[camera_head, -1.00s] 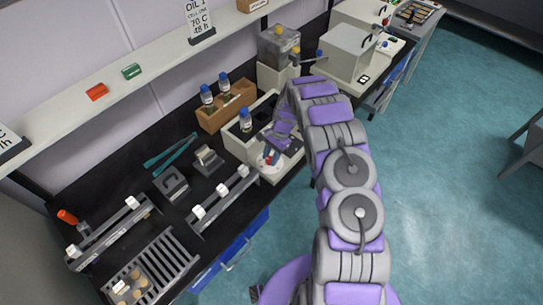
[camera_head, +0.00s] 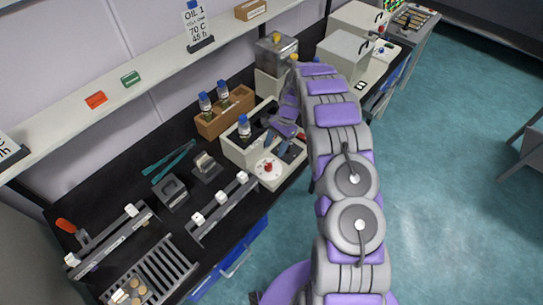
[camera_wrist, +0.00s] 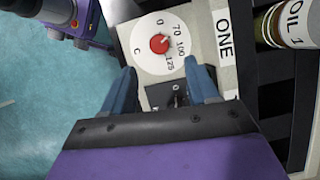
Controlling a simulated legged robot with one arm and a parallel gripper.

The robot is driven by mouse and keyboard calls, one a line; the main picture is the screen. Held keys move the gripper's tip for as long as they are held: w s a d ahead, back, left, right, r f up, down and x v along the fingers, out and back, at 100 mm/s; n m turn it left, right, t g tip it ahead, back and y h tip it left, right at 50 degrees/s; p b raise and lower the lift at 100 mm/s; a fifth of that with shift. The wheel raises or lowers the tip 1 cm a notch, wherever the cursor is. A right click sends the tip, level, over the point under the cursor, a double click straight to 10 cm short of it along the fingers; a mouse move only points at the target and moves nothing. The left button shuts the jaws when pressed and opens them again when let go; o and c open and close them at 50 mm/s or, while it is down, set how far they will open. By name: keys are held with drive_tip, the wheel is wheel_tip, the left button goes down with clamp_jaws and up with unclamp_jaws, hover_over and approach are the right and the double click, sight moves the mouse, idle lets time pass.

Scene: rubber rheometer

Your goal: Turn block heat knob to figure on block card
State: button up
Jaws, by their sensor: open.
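The block heat knob is a small red knob (camera_wrist: 159,43) on a white dial marked 0, 70, 100 and 125. A small pale mark on it seems to face the 70, but is too small to be sure. In the head view the knob (camera_head: 268,168) sits at the front of the cream block heater (camera_head: 235,150). The card (camera_head: 198,28) on the shelf reads OIL 1, 70 C and a time in hours. My gripper (camera_wrist: 161,88) is open and empty, its blue fingers either side of a small dark switch (camera_wrist: 179,96), apart from the knob.
A blue-capped bottle (camera_head: 245,126) stands in the heater, labelled OIL 1 in the wrist view (camera_wrist: 292,22). A wooden rack (camera_head: 228,112) with bottles is behind. A metal-topped device (camera_head: 276,52) and a grey box (camera_head: 343,55) stand farther right.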

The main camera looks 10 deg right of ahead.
drive_tip(key=v, duration=0.8)
drive_tip(key=shift+r, duration=0.2)
drive_tip(key=s+a+r+n+h+b, duration=0.1)
drive_tip(key=s+a+r+n, duration=0.15)
drive_tip(key=s+r, duration=0.65)
drive_tip(key=s+a+r+n+h+b, duration=0.1)
drive_tip(key=s+a+r+n+b, duration=0.15)
drive_tip(key=s+r, duration=0.7)
drive_tip(key=s+f+n+h+b, duration=0.1)
drive_tip(key=s+n, duration=0.5)
drive_tip(key=s, duration=2.1)
wheel_tip(320, 180, down, 2)
drive_tip(key=shift+s+a+f+n+t+h+b, duration=0.1)
drive_tip(key=shift+s+a+n+t+h+b, duration=0.2)
drive_tip(key=shift+a+n+h+b, duration=0.15)
